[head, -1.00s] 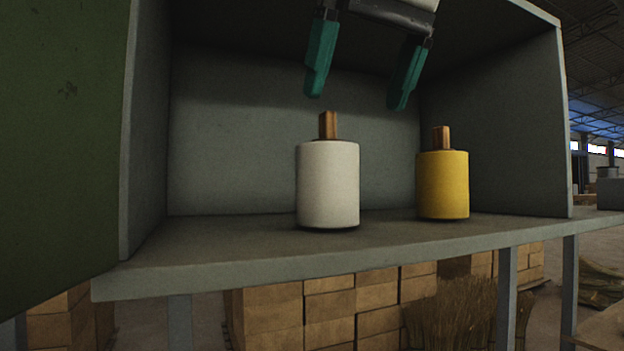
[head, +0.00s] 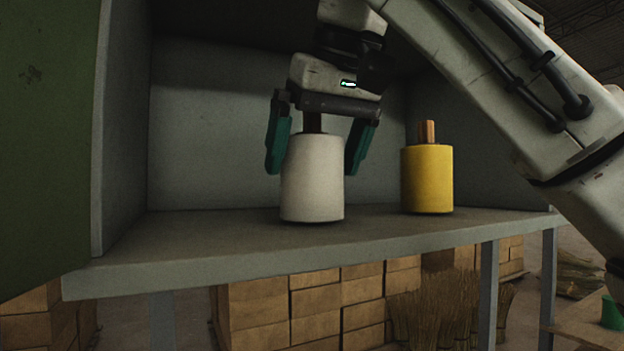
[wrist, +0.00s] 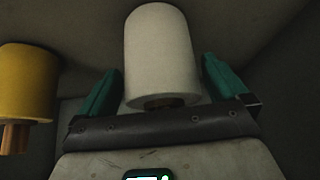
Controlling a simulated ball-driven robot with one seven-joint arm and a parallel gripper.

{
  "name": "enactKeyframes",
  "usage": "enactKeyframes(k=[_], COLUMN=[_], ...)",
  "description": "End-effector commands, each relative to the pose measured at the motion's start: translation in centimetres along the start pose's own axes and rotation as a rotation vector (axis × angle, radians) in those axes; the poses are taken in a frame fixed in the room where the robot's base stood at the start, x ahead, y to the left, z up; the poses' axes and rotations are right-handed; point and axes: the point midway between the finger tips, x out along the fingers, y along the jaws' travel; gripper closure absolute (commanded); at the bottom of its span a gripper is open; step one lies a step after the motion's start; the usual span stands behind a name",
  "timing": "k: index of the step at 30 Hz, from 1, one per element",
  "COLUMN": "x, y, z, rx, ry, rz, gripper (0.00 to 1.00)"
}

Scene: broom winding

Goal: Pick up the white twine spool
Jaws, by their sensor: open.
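The white twine spool (head: 313,180) stands upright on the cabinet shelf, its wooden peg partly hidden by my gripper. My gripper (head: 318,165) is open and points down over the spool, with one green finger to its left and one to its right. In the wrist view the white spool (wrist: 162,58) shows between the two fingers (wrist: 162,85). A small gap shows beside each finger, and I see no firm contact.
A yellow spool (head: 427,180) with a wooden peg stands to the right on the shelf (head: 230,250); it also shows in the wrist view (wrist: 28,85). Cabinet walls close in the back and left. A green panel (head: 45,140) stands at far left. Boxes (head: 315,300) are below.

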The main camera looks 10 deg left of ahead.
Motion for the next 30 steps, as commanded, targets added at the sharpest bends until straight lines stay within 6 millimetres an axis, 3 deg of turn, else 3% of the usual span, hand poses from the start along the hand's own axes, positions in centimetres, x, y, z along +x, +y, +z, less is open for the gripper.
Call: enactKeyframes(k=[7, 26, 30], x=[0.15, 0.12, 0.06], y=[-0.01, 0.0, -0.01], z=[-0.01, -0.01, -0.04], rx=[-0.001, 0.0, 0.0], ry=[0.0, 0.0, 0.002], rz=[0.001, 0.001, 0.001], gripper=[0.0, 0.6, 0.62])
